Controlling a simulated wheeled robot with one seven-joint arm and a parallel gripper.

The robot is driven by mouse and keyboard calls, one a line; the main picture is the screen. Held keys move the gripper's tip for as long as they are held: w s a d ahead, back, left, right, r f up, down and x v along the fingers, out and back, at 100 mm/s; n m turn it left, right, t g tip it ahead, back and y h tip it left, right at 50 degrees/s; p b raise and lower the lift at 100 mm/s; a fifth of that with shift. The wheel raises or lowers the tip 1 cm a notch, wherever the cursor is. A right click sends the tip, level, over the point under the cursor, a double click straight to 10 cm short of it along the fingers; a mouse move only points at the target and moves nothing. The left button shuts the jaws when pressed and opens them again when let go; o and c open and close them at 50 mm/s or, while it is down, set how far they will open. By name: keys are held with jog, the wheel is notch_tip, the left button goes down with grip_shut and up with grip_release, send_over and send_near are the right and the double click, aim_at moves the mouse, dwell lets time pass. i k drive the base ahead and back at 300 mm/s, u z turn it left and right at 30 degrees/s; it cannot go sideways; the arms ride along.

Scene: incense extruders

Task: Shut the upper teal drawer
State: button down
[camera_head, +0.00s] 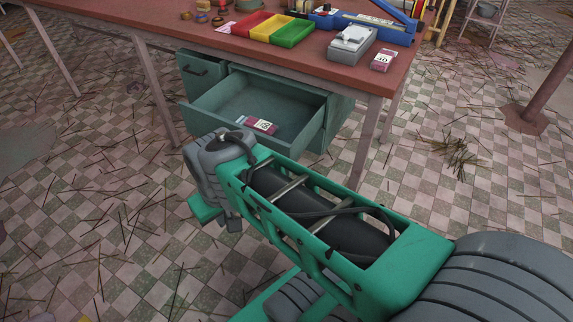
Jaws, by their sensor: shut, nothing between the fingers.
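The upper teal drawer (245,101) is pulled out from the teal cabinet under the red-topped table, so its inside shows from above. A small pink and white labelled packet (262,125) lies in it near the front. The near part of the drawer front is partly hidden behind the grey joint of my arm. My green and grey arm reaches from the lower right to just in front of the drawer. Whether the arm touches the drawer front cannot be told.
The table (170,25) carries red, yellow and green trays (270,28), a grey device (352,45), a pink box (382,60) and a blue tool (370,24). Another teal front (197,72) with a dark handle is left. Table legs (368,140) flank the cabinet. Sticks litter the tiled floor.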

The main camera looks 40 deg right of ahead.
aim_at(299, 115)
jog(key=k, duration=1.2)
jog(key=u, duration=0.65)
jog(key=i, duration=0.75)
jog(key=u, duration=0.6)
jog(key=i, duration=0.85)
jog(key=z, duration=0.8)
jog(key=i, duration=0.6)
jog(key=z, duration=0.55)
